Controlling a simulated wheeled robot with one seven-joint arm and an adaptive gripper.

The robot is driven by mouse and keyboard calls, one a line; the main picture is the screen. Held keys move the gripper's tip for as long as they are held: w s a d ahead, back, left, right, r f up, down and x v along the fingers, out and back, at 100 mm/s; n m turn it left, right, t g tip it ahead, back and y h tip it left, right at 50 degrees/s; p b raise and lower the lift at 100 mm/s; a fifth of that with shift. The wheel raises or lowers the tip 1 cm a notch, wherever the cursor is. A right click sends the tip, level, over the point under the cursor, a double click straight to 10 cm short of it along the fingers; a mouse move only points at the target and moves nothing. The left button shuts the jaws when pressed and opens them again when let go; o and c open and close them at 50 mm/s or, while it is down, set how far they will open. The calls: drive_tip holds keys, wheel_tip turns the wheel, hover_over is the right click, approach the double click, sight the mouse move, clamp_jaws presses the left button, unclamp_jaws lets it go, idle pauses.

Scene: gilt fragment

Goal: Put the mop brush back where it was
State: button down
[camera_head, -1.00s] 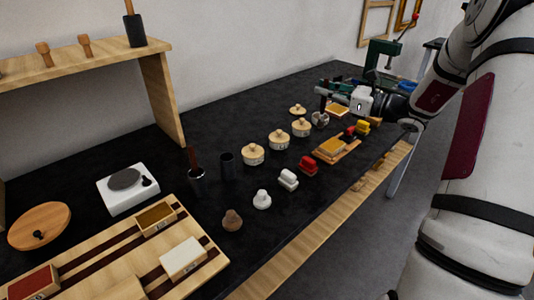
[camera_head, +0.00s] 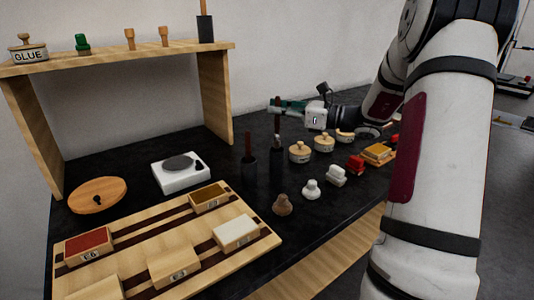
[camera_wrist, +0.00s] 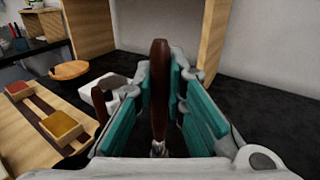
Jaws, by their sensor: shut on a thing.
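The mop brush (camera_head: 277,121) has a dark reddish-brown handle. It stands nearly upright between the teal pads of my gripper (camera_head: 282,106). In the wrist view the handle (camera_wrist: 159,85) stands between the pads, with a pale metal collar at its low end. My gripper is shut on the handle. The brush's lower end lines up with a black cup (camera_head: 276,168); its bristles are hidden, and I cannot tell whether they are inside the cup or above it. A second brown-handled tool (camera_head: 248,146) stands in another dark cup (camera_head: 249,167) just left.
A wooden shelf (camera_head: 120,59) stands at the back left. Lidded pots (camera_head: 300,153) and small blocks stand close right of the cups.

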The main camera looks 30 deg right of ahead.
sight(278, 139)
drive_tip(key=shift+f+b, duration=0.6)
drive_tip(key=shift+f, duration=3)
drive_tip(key=c, duration=1.6)
unclamp_jaws()
drive_tip(key=shift+f, duration=0.1)
drive_tip(key=shift+c, duration=0.2)
drive_tip(key=shift+d, duration=0.1)
